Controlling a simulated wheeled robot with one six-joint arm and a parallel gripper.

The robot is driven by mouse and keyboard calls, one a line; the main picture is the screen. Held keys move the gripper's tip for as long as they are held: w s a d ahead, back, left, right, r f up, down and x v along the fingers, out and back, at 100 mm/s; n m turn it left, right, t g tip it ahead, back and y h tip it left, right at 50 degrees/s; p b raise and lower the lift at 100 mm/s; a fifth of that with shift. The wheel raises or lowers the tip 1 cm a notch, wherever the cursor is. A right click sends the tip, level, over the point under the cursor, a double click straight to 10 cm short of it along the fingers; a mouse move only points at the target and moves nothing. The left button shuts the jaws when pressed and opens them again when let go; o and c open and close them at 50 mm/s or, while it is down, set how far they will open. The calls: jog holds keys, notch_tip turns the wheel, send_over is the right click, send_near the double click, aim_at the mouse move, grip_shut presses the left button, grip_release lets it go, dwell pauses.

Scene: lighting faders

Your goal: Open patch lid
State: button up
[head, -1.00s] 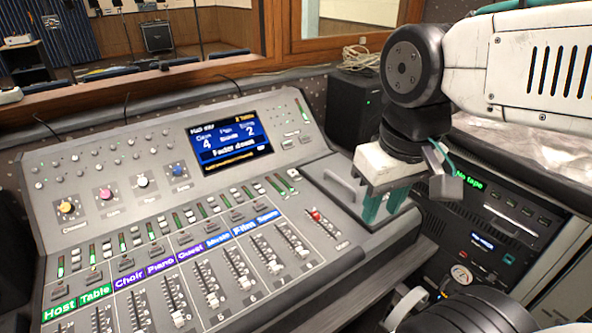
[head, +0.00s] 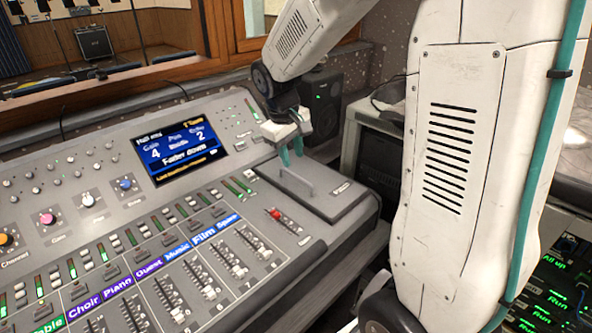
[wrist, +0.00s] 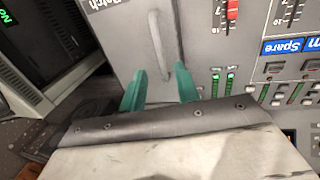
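The patch lid (head: 335,197) is a flat grey panel at the right end of the mixing console, lying shut. It carries a raised grey bar handle (head: 288,181). In the wrist view the lid (wrist: 118,45) fills the upper middle, with its "Patch" label upside down at the top and the handle (wrist: 158,42) running down towards my fingers. My gripper (head: 291,154) is open, with teal fingertips apart, over the lid's far part near the handle. In the wrist view my gripper (wrist: 160,88) has the handle's near end between the fingers, close to the right one. I cannot tell whether they touch.
The console's faders (head: 225,258) and a red-capped fader (head: 275,213) lie left of the lid. A lit screen (head: 180,148) stands behind them. A black speaker (head: 322,103) is behind my gripper. An equipment rack (head: 378,155) stands right of the lid.

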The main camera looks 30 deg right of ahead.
aim_at(296, 178)
jog(key=f, duration=0.3)
jog(key=d+f, duration=0.1)
jog(key=f, duration=0.2)
jog(key=shift+d, duration=0.1)
grip_shut()
